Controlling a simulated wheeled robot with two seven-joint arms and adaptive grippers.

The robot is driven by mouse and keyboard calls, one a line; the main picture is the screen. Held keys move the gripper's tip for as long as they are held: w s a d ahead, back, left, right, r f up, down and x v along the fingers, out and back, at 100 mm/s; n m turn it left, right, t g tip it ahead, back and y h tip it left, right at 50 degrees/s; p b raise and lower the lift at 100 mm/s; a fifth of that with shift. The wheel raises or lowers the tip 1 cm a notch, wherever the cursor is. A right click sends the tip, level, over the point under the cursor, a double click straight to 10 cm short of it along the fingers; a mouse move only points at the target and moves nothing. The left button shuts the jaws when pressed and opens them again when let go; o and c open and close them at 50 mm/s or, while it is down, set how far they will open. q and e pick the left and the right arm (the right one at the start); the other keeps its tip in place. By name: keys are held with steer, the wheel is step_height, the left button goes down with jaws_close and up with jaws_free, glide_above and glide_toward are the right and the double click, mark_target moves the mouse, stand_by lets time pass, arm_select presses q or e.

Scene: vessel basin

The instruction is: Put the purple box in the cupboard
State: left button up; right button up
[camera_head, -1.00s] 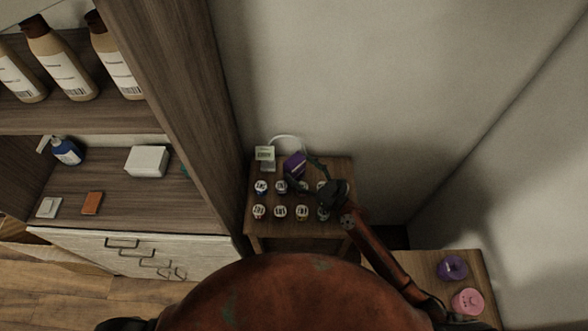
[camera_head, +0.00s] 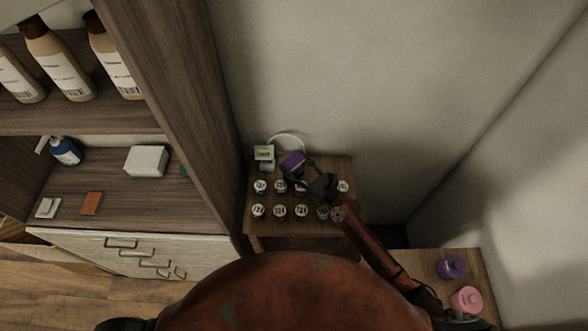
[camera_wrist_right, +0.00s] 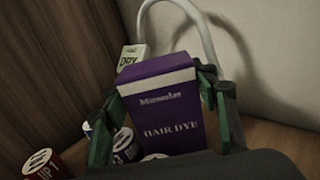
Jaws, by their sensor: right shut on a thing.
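The purple box (camera_head: 293,164), labelled hair dye, is at the back of the small wooden table (camera_head: 270,227). In the right wrist view the purple box (camera_wrist_right: 165,105) stands upright between the fingers of my right gripper (camera_wrist_right: 168,112), one finger at each side. My right gripper (camera_head: 300,176) is shut on it in the head view. I cannot tell whether the box still touches the table. The cupboard (camera_head: 110,200) is the open wooden shelf unit at the left. My left gripper is not clearly in view.
Several small labelled jars (camera_head: 280,211) stand in rows in front of the box. A white-green carton (camera_head: 264,153) and a white curved tube (camera_head: 287,136) are beside and behind it. The cupboard's side panel (camera_head: 175,100) stands between. A white box (camera_head: 146,161) and a blue bottle (camera_head: 66,151) occupy the lower shelf.

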steer(key=c, duration=0.5)
steer(key=shift+r, duration=0.1)
steer(key=shift+c, duration=0.2)
